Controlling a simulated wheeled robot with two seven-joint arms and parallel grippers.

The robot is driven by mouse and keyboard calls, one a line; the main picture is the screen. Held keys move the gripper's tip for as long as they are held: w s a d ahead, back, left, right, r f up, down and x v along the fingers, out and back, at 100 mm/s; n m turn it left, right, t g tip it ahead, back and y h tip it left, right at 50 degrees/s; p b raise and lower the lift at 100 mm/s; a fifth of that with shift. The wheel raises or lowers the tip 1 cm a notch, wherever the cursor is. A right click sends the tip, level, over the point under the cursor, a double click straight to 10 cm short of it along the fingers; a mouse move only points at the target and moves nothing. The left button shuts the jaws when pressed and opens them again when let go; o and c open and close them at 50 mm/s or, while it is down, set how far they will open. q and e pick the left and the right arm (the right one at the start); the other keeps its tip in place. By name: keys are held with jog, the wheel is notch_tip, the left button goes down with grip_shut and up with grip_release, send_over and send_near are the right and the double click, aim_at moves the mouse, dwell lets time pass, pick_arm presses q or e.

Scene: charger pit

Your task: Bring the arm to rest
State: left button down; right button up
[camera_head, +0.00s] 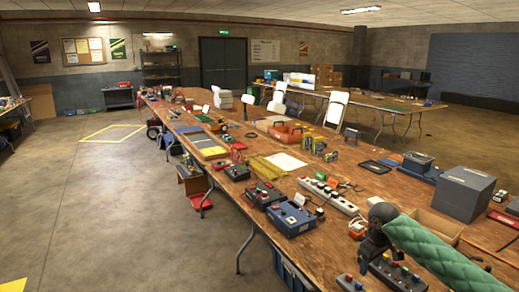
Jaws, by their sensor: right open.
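My right arm (435,252), in a green quilted sleeve, comes in from the lower right corner over the near end of the long wooden table (226,190). My right gripper (371,246), dark grey, is at the end of this arm, above the table's near part. It is open, and I see nothing held in it. Its fingers are small and partly merge with the dark things behind and below them. My left arm and gripper do not show.
A control box with coloured buttons (394,276) lies just below my right gripper. A white power strip (328,195), a blue box (291,218) and a large grey box (464,194) are nearby. Bare floor (100,210) lies left of the table.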

jog(key=w+r+t+h, duration=0.1)
jog(key=w+r+t, duration=0.4)
jog(key=w+r, duration=0.15)
jog(key=a+t, duration=0.2)
jog(key=a, duration=0.4)
jog(key=s+a+f+m+g, duration=0.1)
jog(key=s+a+f, duration=0.3)
jog(key=s+f, duration=0.6)
jog(key=s+a+f+m, duration=0.1)
jog(key=s+a+f, duration=0.4)
jog(key=s+f, duration=0.5)
jog(key=s+a+f+g, duration=0.1)
jog(key=s+f, duration=0.5)
jog(key=s, duration=0.3)
jog(key=s+a+f+m+g+y, duration=0.1)
jog(key=s+a+f+g, duration=0.1)
jog(key=s+f, duration=0.4)
jog(key=s+a+f+m+g+y, duration=0.1)
jog(key=s+a+f+g, duration=0.1)
jog(key=s+f, duration=0.5)
jog(key=s, duration=0.6)
jog(key=shift+s, duration=0.35)
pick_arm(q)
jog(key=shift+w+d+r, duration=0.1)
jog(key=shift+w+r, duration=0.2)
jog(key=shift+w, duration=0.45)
pick_arm(e)
jog(key=shift+s, duration=0.2)
jog(key=shift+c, duration=0.2)
